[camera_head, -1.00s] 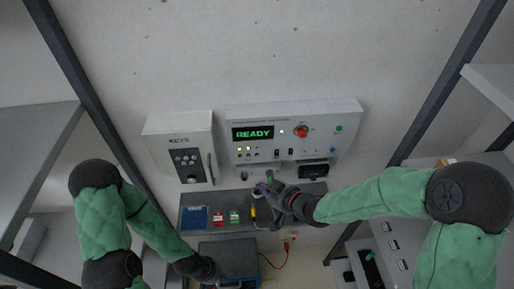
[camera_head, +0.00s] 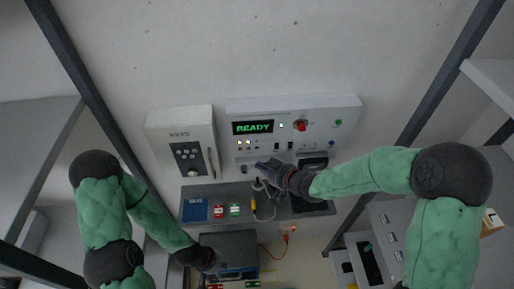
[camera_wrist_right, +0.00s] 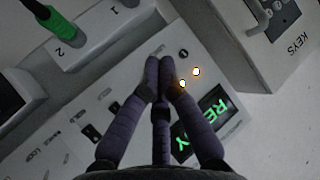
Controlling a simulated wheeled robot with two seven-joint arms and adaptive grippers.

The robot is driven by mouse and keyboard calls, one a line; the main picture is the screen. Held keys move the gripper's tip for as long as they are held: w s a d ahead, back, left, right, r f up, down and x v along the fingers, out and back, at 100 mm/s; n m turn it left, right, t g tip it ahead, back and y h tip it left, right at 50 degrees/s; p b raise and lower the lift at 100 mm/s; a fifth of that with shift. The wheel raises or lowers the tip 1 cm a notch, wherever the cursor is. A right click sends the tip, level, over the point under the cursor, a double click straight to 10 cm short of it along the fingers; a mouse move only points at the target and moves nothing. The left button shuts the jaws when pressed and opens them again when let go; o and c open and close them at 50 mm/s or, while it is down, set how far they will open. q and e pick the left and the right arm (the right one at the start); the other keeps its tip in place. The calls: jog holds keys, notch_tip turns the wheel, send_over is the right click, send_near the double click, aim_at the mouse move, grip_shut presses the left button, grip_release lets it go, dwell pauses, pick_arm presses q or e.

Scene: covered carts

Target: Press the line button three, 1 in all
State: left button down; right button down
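The control panel (camera_head: 345,112) is on the wall, with a green READY display (camera_head: 253,128) and small buttons and lamps below it. The display also shows in the right wrist view (camera_wrist_right: 208,116), beside two lit lamps (camera_wrist_right: 189,77). I cannot read which button is line three. My right gripper (camera_head: 260,166) is in front of the panel's lower edge. In the right wrist view its fingertips (camera_wrist_right: 159,62) are together with nothing visible between them, over the panel near the lamps; contact cannot be told. My left gripper (camera_head: 232,272) is low, by the dark box; its fingers are unclear.
A grey KEYS box (camera_head: 182,125) hangs left of the panel. A dark shelf (camera_head: 290,210) below holds a blue tray and red and green blocks. A green plug (camera_wrist_right: 58,20) sits at socket 2. Shelving frames stand on both sides.

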jog(key=shift+w, duration=2.15)
jog(key=shift+w+p, duration=0.2)
jog(key=shift+p, duration=0.1)
jog(key=shift+w, duration=0.2)
jog(key=shift+w, duration=0.3)
jog(key=shift+s, duration=0.15)
dwell(0.6)
jog(key=shift+s, duration=0.6)
jog(key=shift+s+b, duration=0.6)
jog(key=shift+s, duration=1.9)
